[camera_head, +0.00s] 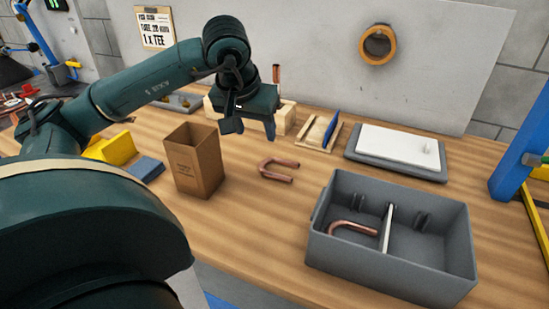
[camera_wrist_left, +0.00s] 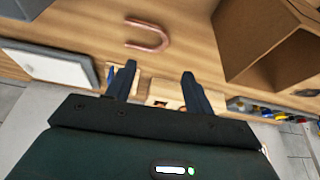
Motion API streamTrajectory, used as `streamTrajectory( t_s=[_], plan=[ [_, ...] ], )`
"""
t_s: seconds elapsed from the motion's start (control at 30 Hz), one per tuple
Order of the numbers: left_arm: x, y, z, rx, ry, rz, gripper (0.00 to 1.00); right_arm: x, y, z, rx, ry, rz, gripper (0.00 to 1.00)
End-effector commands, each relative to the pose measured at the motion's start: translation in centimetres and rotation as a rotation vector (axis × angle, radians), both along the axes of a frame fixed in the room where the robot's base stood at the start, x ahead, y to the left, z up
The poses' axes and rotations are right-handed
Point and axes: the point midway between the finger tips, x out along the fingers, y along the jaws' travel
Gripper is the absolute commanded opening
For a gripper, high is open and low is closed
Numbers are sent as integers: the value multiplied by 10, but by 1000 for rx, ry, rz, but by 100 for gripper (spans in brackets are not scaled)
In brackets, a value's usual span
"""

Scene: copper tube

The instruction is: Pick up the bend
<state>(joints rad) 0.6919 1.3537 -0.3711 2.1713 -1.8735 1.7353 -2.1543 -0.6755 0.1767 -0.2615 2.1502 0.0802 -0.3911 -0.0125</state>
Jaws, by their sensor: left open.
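A copper U-shaped bend (camera_head: 278,165) lies flat on the wooden table, right of a cardboard box. It also shows in the left wrist view (camera_wrist_left: 163,40), beyond the fingertips. A second curved copper piece (camera_head: 352,229) lies in the left compartment of the grey bin (camera_head: 393,269). My left gripper (camera_head: 250,128) is open and empty, above the table and behind the bend, its fingers pointing down. Its two fingers also show apart in the left wrist view (camera_wrist_left: 158,72), touching nothing. My right gripper is out of view.
The open cardboard box (camera_head: 194,163) stands close left of the bend. Behind are a wooden block (camera_head: 285,119) with an upright copper tube (camera_head: 276,73), a wooden holder (camera_head: 318,134) with a blue piece, and a white-topped grey tray (camera_head: 396,148). Table around the bend is clear.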

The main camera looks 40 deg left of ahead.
Motion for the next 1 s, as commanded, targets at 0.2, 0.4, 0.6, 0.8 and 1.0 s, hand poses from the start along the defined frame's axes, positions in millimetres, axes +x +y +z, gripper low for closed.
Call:
streamTrajectory(
  t_s=[0.2, 0.4, 0.6, 0.8, 1.0],
  plan=[
    [10, 4, -31, -2, 8, 0, 53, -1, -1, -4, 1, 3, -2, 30],
    [23, 9, -62, -3, 4, 1, 53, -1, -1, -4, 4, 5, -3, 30],
    [29, 11, -75, -2, 2, 0, 53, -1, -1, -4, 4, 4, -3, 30],
    [38, 18, -100, -3, 6, 1, 53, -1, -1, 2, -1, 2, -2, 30],
    [46, 21, -120, -3, 2, 0, 53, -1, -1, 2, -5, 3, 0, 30]
  ],
)
